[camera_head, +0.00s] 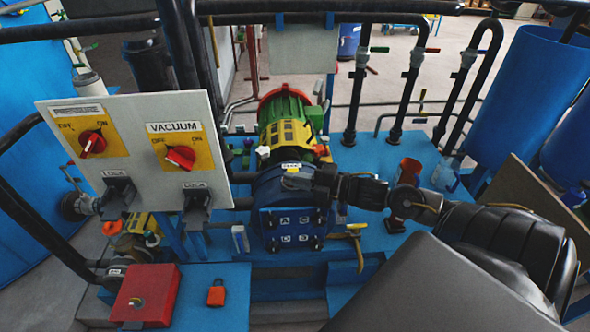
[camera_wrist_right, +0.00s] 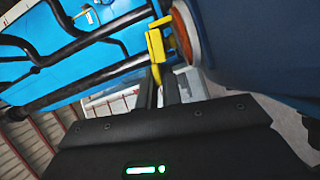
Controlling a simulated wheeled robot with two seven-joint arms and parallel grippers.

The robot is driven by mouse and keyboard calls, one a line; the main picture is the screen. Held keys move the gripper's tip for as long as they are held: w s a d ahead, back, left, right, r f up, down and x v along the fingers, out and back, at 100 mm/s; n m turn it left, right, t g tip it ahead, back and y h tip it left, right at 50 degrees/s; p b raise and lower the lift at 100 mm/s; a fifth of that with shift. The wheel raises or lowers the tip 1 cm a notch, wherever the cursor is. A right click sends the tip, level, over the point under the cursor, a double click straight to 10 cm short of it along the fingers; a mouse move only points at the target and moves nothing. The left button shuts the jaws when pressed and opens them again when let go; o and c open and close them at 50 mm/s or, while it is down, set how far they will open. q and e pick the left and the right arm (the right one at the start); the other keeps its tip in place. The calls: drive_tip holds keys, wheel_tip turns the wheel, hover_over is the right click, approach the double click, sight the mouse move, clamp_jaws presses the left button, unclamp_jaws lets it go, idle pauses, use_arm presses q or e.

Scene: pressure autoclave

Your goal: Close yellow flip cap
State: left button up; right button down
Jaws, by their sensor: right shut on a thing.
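The yellow flip cap (camera_wrist_right: 156,46) shows in the right wrist view beside a round opening with an orange-brown rim (camera_wrist_right: 186,34) on the blue vessel (camera_wrist_right: 245,45). The cap stands to the side of the opening and does not cover it. My right gripper (camera_wrist_right: 159,78) is shut on the lower part of the cap. In the head view, my right gripper (camera_head: 312,181) reaches in from the right to the top of the blue vessel (camera_head: 277,195). A little of the yellow cap (camera_head: 296,182) shows there; the opening is hidden. My left gripper is not in view.
A panel (camera_head: 140,150) with two red knobs and lock handles stands left of the vessel. A green and yellow motor (camera_head: 287,122) sits behind it. A red box (camera_head: 146,296) and a padlock (camera_head: 216,293) are at the front left.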

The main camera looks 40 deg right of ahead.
drive_tip(key=shift+f, duration=0.1)
idle(0.3)
drive_tip(key=c, duration=1.6)
unclamp_jaws()
drive_tip(key=shift+o, duration=0.2)
drive_tip(key=shift+s+d+f, duration=0.1)
drive_tip(key=shift+s+d, duration=0.15)
drive_tip(key=shift+s, duration=0.25)
drive_tip(key=v, duration=0.9)
drive_tip(key=shift+s+d+b, duration=0.2)
drive_tip(key=shift+s+b, duration=0.1)
drive_tip(key=shift+b, duration=0.15)
